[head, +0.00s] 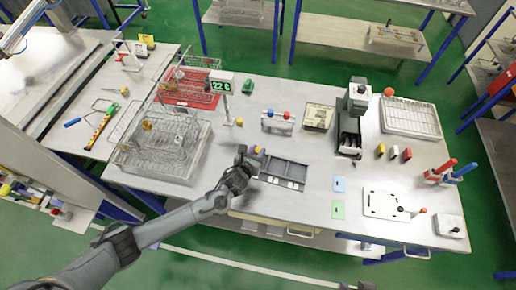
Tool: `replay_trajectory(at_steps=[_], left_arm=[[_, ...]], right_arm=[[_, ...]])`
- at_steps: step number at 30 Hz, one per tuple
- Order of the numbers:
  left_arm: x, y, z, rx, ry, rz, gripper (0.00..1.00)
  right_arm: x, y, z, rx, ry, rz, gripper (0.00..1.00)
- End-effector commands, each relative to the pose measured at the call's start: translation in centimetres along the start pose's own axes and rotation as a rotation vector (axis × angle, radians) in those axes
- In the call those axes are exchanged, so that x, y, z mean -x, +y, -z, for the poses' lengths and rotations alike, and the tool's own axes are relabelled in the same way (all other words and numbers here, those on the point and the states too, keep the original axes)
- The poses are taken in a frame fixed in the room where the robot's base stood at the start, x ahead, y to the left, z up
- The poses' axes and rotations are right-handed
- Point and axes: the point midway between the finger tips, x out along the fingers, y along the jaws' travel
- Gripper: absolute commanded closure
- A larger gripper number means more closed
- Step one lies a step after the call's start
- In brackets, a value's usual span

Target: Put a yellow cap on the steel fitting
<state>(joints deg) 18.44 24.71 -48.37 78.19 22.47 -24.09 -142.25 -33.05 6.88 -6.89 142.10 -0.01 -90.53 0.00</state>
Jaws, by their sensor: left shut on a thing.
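My left gripper (250,158) reaches in from the lower left over the middle of the table. It is shut on a small yellow thing, which looks like a yellow cap (257,150), at its fingertips beside a grey tray. Another small yellow piece (240,121) stands behind it, near the green digital display. A small rack (278,122) with a blue and a red cap on top stands behind the gripper. I cannot make out the steel fitting for certain at this size. My right gripper is not in view.
The grey tray (285,171) lies right of the gripper. Wire baskets (160,140) stand to the left, the green digital display (221,86) behind. A dark grey machine (350,125) and white crate (411,118) stand to the right. The front right table has some clear room.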

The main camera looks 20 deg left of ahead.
Motion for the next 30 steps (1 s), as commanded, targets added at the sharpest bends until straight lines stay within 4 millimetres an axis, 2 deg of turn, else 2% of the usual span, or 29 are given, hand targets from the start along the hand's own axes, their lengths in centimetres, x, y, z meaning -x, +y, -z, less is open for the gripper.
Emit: replay_trajectory(at_steps=[11,24,30], left_arm=[[0.1,0.0,-0.1,-0.003,0.001,0.003,0.97],[-0.9,0.0,2.4,-0.003,0.001,0.004,0.97],[-1.1,0.0,2.7,-0.002,0.001,0.005,0.97]], right_arm=[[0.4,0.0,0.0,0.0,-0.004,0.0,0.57],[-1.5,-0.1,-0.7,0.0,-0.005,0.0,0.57],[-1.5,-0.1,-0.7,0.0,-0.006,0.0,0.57]])
